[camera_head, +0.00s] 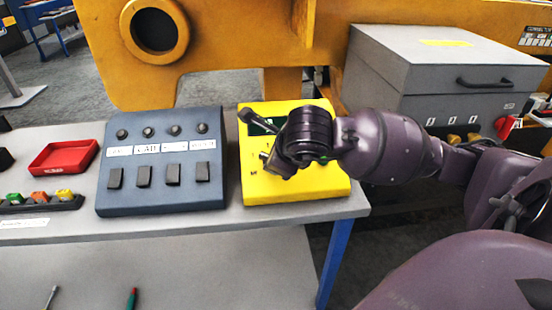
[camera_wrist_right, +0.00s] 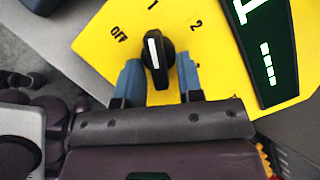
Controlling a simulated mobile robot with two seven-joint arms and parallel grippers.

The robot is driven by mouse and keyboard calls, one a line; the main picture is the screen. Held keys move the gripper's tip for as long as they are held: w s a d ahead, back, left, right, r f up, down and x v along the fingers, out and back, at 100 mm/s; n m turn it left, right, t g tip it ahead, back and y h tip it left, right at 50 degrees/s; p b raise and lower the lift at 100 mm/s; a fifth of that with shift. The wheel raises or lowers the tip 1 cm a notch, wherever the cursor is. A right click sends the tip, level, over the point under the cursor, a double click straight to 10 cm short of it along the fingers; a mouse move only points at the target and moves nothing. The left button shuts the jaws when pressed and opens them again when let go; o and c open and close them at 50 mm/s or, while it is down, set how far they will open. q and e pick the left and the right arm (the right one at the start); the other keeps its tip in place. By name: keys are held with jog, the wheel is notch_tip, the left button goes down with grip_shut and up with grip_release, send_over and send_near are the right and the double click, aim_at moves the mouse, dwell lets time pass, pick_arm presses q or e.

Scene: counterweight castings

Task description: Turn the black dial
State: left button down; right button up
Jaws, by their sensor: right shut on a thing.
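The black dial (camera_wrist_right: 157,68) is on a yellow panel (camera_wrist_right: 95,45) with the labels OFF, 1 and 2 around it. The white line on the dial points roughly toward 1. My right gripper (camera_wrist_right: 158,80) has its blue fingers on either side of the dial and is shut on it. In the head view the yellow box (camera_head: 300,188) sits at the right end of the table, and my right gripper (camera_head: 277,160) covers most of its face, hiding the dial. My left gripper is not in view.
A dark panel (camera_head: 160,202) with knobs and switches stands left of the yellow box. A red tray (camera_head: 64,156) lies farther left. A grey case (camera_head: 440,70) is behind my right arm. The yellow box has a dark display (camera_wrist_right: 262,60) with green marks.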

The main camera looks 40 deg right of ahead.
jog(key=shift+m, duration=0.3)
jog(key=o, duration=0.6)
jog(key=shift+c, duration=0.2)
pick_arm(q)
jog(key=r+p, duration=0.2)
jog(key=p, duration=0.1)
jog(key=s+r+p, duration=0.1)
jog(key=p, duration=0.1)
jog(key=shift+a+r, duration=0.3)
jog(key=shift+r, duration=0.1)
pick_arm(e)
jog(key=v, duration=1)
jog(key=shift+s+a+r, duration=0.15)
jog(key=shift+s+r, duration=0.1)
jog(key=shift+r, duration=0.1)
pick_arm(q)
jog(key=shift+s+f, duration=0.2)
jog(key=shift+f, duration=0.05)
pick_arm(e)
jog(key=shift+f, duration=0.1)
